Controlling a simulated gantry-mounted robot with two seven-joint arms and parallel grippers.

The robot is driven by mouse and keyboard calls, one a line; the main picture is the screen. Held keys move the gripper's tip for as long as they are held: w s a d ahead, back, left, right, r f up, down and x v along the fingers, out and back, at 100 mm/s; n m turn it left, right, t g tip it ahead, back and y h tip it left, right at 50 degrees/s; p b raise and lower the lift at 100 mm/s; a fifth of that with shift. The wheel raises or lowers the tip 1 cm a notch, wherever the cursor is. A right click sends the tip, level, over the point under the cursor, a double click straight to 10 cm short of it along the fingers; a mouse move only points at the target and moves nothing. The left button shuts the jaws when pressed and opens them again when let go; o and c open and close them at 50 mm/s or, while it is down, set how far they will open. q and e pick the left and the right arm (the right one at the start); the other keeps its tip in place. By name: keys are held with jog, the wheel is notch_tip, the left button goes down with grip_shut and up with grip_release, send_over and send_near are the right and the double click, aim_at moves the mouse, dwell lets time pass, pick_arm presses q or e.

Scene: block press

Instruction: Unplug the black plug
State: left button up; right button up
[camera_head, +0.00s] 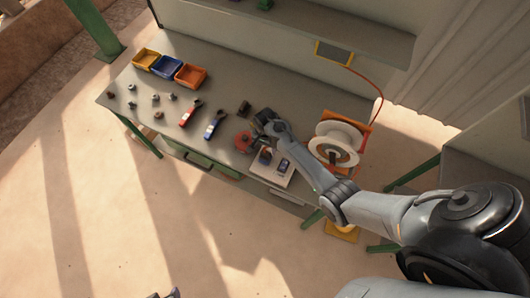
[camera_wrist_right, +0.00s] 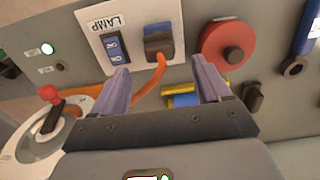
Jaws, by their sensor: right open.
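The dark plug (camera_wrist_right: 159,45) sits in a blue socket on a white plate (camera_wrist_right: 97,25) marked LAMP in the right wrist view. An orange cable (camera_wrist_right: 150,82) runs down from it. My right gripper (camera_wrist_right: 158,68) is open and empty; its two purple-grey fingers stand to either side of the plug and cable, apart from them as far as I can see. In the head view my right gripper (camera_head: 258,122) is over the bench near the white plate (camera_head: 256,167). Small dark tips (camera_head: 172,293) at the bottom edge may be my left gripper; its state is unclear.
A blue rocker switch (camera_wrist_right: 113,46) is left of the plug, and a red disc (camera_wrist_right: 228,45) is right.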

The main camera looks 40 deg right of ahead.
aim_at(265, 152)
jog(key=shift+f, duration=0.15)
jog(key=shift+f+b, duration=0.55)
jog(key=shift+f, duration=0.25)
notch_tip(265, 152, down, 6)
jog(key=b, duration=0.4)
jog(key=shift+r+b, duration=0.2)
jog(key=shift+b, duration=0.15)
jog(key=shift+f+b, duration=0.4)
jog(key=shift+f, duration=0.35)
jog(key=shift+p, duration=0.3)
